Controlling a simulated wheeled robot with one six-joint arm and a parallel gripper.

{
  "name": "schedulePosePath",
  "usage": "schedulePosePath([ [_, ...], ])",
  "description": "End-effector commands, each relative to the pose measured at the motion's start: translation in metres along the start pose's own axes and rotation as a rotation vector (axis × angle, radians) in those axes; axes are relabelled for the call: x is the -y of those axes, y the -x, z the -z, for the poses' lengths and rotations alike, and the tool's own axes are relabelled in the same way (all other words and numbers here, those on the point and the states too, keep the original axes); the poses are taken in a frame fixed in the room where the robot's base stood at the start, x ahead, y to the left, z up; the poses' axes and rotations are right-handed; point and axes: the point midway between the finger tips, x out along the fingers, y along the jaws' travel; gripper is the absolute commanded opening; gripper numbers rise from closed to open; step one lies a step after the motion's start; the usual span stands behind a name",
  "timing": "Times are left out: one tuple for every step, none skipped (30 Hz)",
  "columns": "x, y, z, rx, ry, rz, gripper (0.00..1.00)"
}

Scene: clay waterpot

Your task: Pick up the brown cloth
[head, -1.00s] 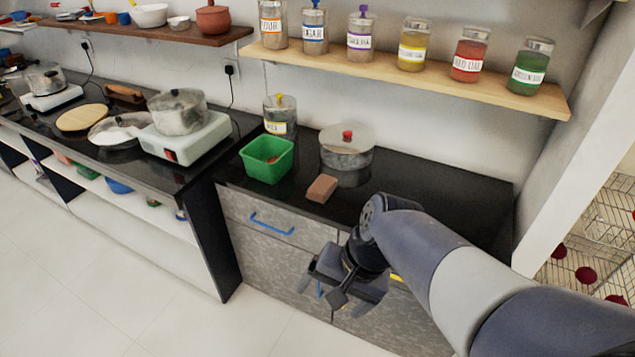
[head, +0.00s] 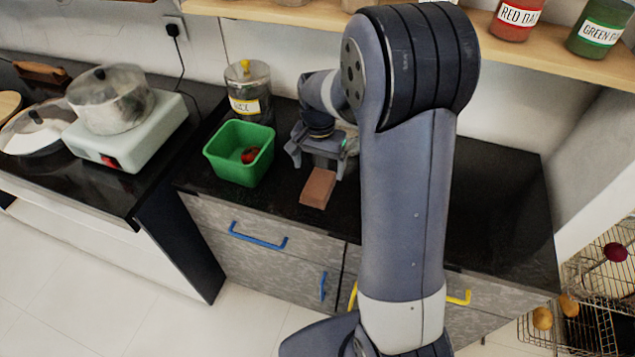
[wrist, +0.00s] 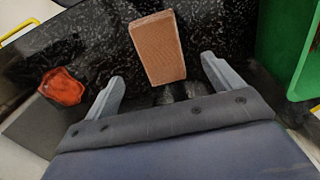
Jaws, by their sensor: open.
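The brown cloth (head: 318,188) looks like a folded, block-shaped piece on the black counter near its front edge. In the wrist view the cloth (wrist: 158,45) lies just beyond the fingertips, roughly in line with the gap. My gripper (head: 318,163) is open and empty, behind the cloth over the counter. Its two grey fingers also show in the wrist view (wrist: 163,70). I see no clear contact with the cloth.
A green bin (head: 222,168) with red items stands left of my gripper. A yellow-knobbed jar (head: 249,90) is behind it. A red knob (wrist: 62,87) shows close by in the wrist view. My arm hides the pot seen earlier. The counter right of my arm (head: 495,200) is clear.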

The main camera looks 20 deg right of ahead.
Motion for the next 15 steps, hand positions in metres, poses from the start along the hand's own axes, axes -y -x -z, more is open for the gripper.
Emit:
schedulePosePath([
  [0.0,-0.007,0.0,0.002,0.0,-0.001,0.87],
  [0.0,-0.009,0.0,0.002,0.0,-0.001,0.87],
  [0.0,-0.012,0.0,0.001,0.0,0.0,0.87],
  [0.0,-0.014,0.0,0.001,0.0,0.0,0.87],
  [0.0,-0.015,0.0,0.0,0.0,0.001,0.87],
  [0.0,-0.018,0.001,0.001,0.0,0.001,0.87],
  [0.0,-0.02,0.001,0.001,0.0,0.0,0.87],
  [0.0,-0.023,0.002,0.002,0.0,0.0,0.87],
  [-0.001,-0.028,0.003,0.002,0.0,-0.001,0.87],
  [-0.001,-0.032,0.004,0.003,0.0,-0.001,0.87],
  [-0.001,-0.036,0.005,0.003,0.0,-0.001,0.87],
  [-0.001,-0.042,0.006,0.003,0.0,-0.001,0.87],
  [-0.001,-0.045,0.007,0.003,0.0,-0.001,0.87],
  [-0.001,-0.05,0.007,0.003,0.0,-0.001,0.87],
  [-0.001,-0.056,0.006,0.003,0.0,-0.001,0.87],
])
